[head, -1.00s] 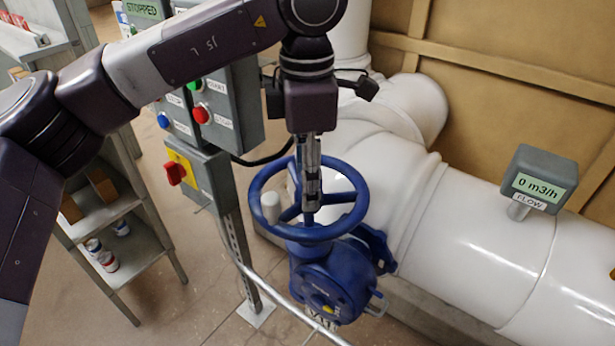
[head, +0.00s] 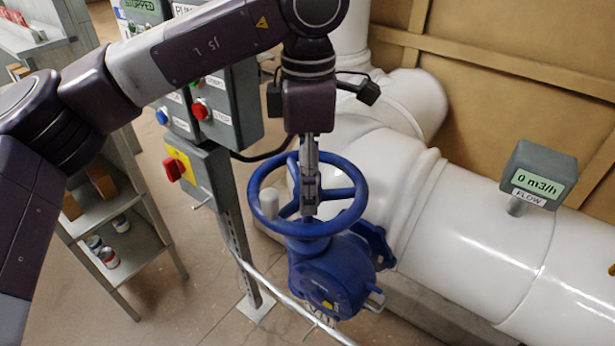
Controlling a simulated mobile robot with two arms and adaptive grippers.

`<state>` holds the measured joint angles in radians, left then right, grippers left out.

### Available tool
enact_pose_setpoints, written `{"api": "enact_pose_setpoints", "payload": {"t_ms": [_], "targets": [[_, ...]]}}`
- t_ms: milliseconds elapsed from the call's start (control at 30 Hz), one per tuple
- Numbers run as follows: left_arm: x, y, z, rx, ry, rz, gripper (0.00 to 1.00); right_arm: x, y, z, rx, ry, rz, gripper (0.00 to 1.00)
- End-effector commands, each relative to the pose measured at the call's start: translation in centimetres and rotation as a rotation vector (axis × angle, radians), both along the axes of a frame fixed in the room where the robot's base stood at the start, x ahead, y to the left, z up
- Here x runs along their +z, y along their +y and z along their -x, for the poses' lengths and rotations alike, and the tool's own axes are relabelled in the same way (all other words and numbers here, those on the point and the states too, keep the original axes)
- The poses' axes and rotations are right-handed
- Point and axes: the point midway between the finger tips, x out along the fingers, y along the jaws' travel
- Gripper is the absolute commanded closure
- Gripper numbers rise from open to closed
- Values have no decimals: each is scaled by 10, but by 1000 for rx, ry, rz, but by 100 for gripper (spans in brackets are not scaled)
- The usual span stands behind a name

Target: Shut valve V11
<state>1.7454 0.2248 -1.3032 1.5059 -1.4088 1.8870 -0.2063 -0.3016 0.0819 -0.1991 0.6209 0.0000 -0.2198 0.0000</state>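The blue valve has a round blue handwheel (head: 361,207) on top and a blue gearbox body (head: 325,283) on the white pipe. A pale upright knob (head: 269,203) stands on the wheel's left rim. A tag below the body is too small to read now. My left gripper (head: 310,208) points straight down into the wheel, its fingertips by the hub and spokes. Its fingers are seen nearly edge-on, so I cannot tell their opening or whether they touch a spoke. My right gripper is not in view.
A flow meter (head: 538,176) on the pipe (head: 480,240) reads 0 m3/h. Left of the valve stand a control box (head: 232,108) with buttons and a yellow panel with a red switch (head: 173,168). A grey rail (head: 280,294) passes in front. Shelves (head: 104,215) stand at left.

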Motion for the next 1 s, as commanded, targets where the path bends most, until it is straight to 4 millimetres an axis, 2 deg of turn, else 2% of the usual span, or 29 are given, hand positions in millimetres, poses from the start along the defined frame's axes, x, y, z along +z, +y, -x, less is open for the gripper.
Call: {"api": "enact_pose_setpoints", "payload": {"t_ms": [533, 1000], "targets": [[6, 0, -1, 2, -2, 2, 51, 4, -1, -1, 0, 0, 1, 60], [62, 0, -1, 3, -4, 3, 51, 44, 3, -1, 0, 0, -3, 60]]}}
